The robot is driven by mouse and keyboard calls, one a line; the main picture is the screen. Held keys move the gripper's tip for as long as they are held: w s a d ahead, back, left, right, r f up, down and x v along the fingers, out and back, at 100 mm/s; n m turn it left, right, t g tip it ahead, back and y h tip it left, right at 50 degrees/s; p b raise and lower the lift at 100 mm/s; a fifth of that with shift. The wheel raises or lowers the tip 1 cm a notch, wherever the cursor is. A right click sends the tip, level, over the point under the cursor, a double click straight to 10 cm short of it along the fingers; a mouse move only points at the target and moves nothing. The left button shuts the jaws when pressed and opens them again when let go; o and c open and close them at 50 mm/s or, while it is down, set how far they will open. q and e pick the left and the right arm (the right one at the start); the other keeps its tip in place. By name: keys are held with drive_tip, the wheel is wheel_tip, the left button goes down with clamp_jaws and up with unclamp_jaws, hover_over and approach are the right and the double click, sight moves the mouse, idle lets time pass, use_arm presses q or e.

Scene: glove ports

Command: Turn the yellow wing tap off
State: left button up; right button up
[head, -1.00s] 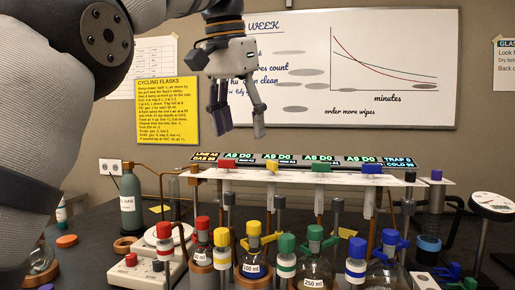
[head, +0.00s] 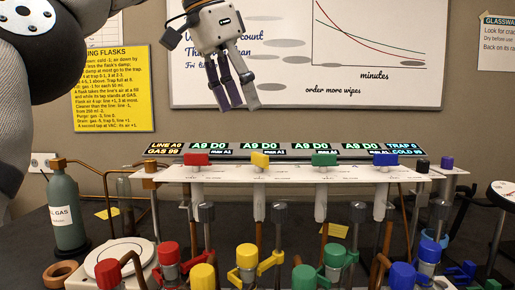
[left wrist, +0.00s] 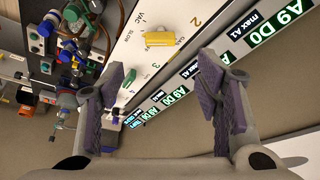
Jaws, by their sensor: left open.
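The yellow wing tap (head: 260,159) sits on top of the long white manifold, between the red wing tap (head: 196,159) and the green wing tap (head: 325,159). In the left wrist view the yellow tap (left wrist: 160,39) lies flat on the white face, beyond the gap between my fingers, with small VAC and GAS lettering near it. My left gripper (head: 235,98) is open and empty. It hangs fingers-down above the manifold, up and slightly left of the yellow tap, touching nothing. Both its purple-padded fingers (left wrist: 165,75) show in the left wrist view. My right gripper is out of view.
A blue wing tap (head: 379,159) is further right on the manifold. Lit display panels (head: 282,149) run behind the taps. Capped flasks and valves crowd the front, including a yellow-capped one (head: 246,257). A gas bottle (head: 64,210) stands left.

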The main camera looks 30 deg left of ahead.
sight(259, 153)
use_arm(q)
drive_tip(key=x, duration=1)
drive_tip(key=shift+w+f, duration=0.1)
drive_tip(key=shift+f, duration=0.05)
drive_tip(key=shift+c, duration=0.3)
drive_tip(key=c, duration=1.1)
